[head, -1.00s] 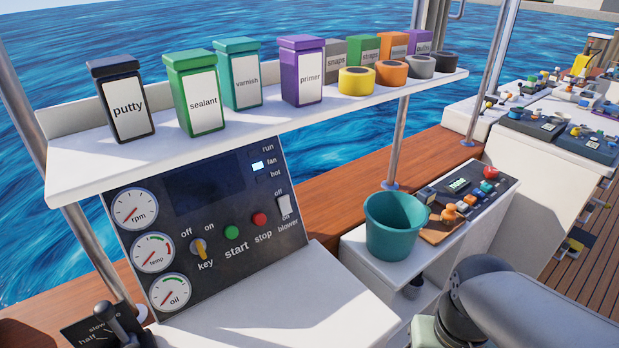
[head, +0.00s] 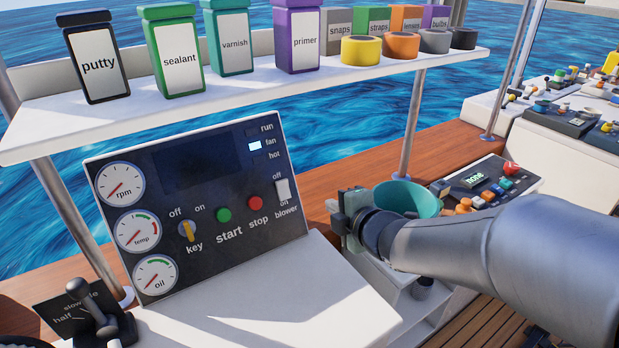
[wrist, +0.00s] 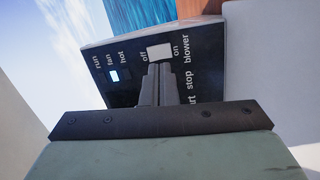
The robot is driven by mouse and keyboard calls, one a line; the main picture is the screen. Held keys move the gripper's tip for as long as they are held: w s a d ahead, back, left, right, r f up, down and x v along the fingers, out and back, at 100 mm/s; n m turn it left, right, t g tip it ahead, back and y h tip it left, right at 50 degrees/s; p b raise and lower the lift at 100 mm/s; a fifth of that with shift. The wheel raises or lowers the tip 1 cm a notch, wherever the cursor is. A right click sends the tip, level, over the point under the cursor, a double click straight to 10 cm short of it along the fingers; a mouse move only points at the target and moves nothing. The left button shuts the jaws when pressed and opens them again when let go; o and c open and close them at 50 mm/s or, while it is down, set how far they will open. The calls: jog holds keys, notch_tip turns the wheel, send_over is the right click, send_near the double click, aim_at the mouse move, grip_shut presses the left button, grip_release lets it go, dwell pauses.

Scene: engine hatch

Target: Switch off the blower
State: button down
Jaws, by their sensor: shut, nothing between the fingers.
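The blower switch (head: 283,189) is a white rocker at the right side of the dark control panel (head: 205,205), with "off" above it and "on" below. I cannot tell which way it is tipped. The fan lamp (head: 255,146) above it is lit white. My gripper (head: 334,208) is to the right of the switch in the head view, shut and empty. In the wrist view the closed fingertips (wrist: 159,70) point at the panel, close to the white switch (wrist: 160,51) and partly in front of its near edge. I cannot tell whether they touch it.
The shelf (head: 300,75) with bottles and tape rolls overhangs the panel. The start button (head: 224,215), stop button (head: 255,203) and yellow key (head: 187,231) lie left of the switch. A teal bucket (head: 415,198) stands behind my gripper. A white counter (head: 290,300) is below.

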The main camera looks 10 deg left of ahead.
aim_at(285, 185)
jog(key=shift+s+a+r+n+g+y, duration=0.15)
jog(key=shift+a+n+y, duration=0.3)
jog(key=shift+a+n, duration=0.15)
jog(key=shift+s+a+r+n+g+y, duration=0.1)
jog(key=shift+a+n+g+y, duration=0.05)
jog(key=shift+a+n+y, duration=0.45)
jog(key=shift+w+a, duration=0.1)
jog(key=x, duration=1.3)
jog(key=shift+w+a+f, duration=0.2)
jog(key=shift+w+f, duration=0.05)
jog(key=shift+w, duration=0.1)
